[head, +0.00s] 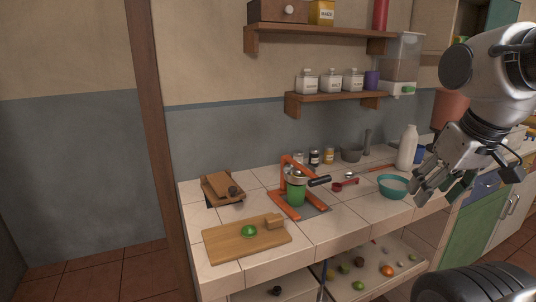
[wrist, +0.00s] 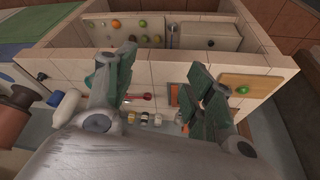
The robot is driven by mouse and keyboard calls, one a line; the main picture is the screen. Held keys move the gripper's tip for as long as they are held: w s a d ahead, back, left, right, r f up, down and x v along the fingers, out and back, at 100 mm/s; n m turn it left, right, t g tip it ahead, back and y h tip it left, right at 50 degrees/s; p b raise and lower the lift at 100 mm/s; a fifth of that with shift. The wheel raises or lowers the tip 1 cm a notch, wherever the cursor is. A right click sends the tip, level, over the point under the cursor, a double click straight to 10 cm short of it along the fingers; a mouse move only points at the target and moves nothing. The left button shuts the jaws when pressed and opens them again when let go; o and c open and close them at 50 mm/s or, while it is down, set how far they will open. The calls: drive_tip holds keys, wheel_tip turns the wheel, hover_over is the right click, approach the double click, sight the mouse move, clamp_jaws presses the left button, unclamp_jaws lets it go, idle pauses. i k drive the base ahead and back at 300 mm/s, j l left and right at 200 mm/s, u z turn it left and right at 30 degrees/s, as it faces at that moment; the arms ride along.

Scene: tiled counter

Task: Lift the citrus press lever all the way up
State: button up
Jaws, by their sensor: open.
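The citrus press (head: 291,182) stands on the tiled counter in the head view, with an orange frame, a green cup and a lever with a black grip (head: 319,181). The lever sticks out to the right, close to level. In the wrist view only part of the orange press (wrist: 174,95) shows, partly hidden by a finger. My gripper (head: 440,192) is open and empty, in the air to the right of the press and apart from it. In the wrist view its two fingers (wrist: 160,80) are spread wide.
A teal bowl (head: 393,187) and a white bottle (head: 407,147) stand right of the press. A cutting board (head: 222,243) with a green fruit lies front left. A wooden stand (head: 222,188) is at left. Shelves (head: 335,97) hang above. An open drawer (head: 390,252) holds fruit.

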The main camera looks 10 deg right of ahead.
sight(298, 169)
drive_tip(key=i+z, duration=0.15)
drive_tip(key=z, duration=0.2)
drive_tip(key=i+z, duration=0.1)
drive_tip(key=z, duration=0.25)
drive_tip(key=i+j+z, duration=0.15)
drive_tip(key=z, duration=0.2)
